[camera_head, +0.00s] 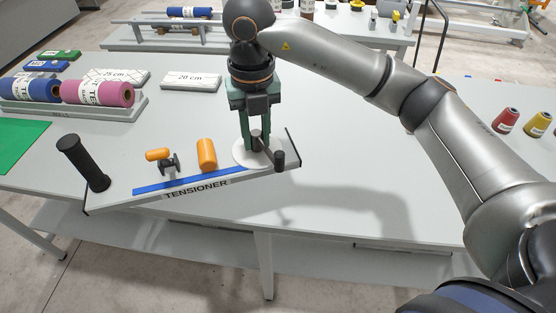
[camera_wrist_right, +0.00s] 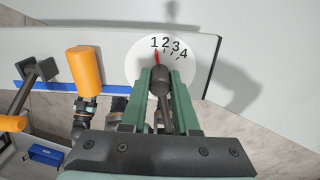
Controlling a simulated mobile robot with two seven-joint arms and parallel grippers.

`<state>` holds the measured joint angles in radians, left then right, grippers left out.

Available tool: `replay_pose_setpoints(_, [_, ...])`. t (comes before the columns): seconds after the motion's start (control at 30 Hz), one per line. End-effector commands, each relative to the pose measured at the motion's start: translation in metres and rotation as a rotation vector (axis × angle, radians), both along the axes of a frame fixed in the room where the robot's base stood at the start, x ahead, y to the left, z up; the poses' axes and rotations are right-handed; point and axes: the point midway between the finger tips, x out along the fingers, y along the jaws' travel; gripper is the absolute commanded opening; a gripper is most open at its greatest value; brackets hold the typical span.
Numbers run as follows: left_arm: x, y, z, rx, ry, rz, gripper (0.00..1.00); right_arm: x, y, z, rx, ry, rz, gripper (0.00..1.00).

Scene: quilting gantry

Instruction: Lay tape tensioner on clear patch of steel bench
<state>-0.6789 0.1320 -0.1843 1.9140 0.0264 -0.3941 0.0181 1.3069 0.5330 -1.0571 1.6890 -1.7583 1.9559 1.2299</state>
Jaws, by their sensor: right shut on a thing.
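The tape tensioner (camera_head: 232,185) is a light grey plate marked TENSIONER, with a blue strip, orange rollers, a white dial and a black upright handle (camera_head: 84,163) at its left end. In the right wrist view the tensioner (camera_wrist_right: 110,57) shows dial numbers 1 to 4 and a red needle. My right gripper (camera_head: 258,143) is shut on a dark post of the tensioner by the dial. The tensioner lies across the front edge of the steel bench (camera_head: 360,165), apparently raised, with its shadow to the right. My left gripper is not in view.
Blue and pink rolls (camera_head: 97,93) lie in a grey tray at left, near a green mat (camera_head: 18,142). Blocks marked 25 cm (camera_head: 112,78) and 20 cm (camera_head: 191,82) sit behind. Thread cones (camera_head: 506,121) stand at right. The bench middle is bare.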

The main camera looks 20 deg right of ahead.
Motion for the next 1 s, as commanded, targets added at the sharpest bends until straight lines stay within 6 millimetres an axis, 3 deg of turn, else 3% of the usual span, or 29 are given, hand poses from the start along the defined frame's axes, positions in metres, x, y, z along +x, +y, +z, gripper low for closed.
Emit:
replay_pose_setpoints(0.2, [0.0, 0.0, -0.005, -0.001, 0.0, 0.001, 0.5, -0.003, -0.013, 0.005, 0.001, -0.007, -0.295, 0.0])
replay_pose_setpoints(0.47, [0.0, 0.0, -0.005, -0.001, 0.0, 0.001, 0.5, -0.001, -0.032, -0.001, -0.001, -0.005, -0.398, 0.0])
replay_pose_setpoints(0.8, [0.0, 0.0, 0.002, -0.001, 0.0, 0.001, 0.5, 0.018, -0.107, -0.033, -0.004, -0.005, -0.399, 0.0])
replay_pose_setpoints(1.0, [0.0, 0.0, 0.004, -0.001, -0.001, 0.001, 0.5, 0.025, -0.132, -0.068, -0.002, -0.005, -0.393, 0.0])
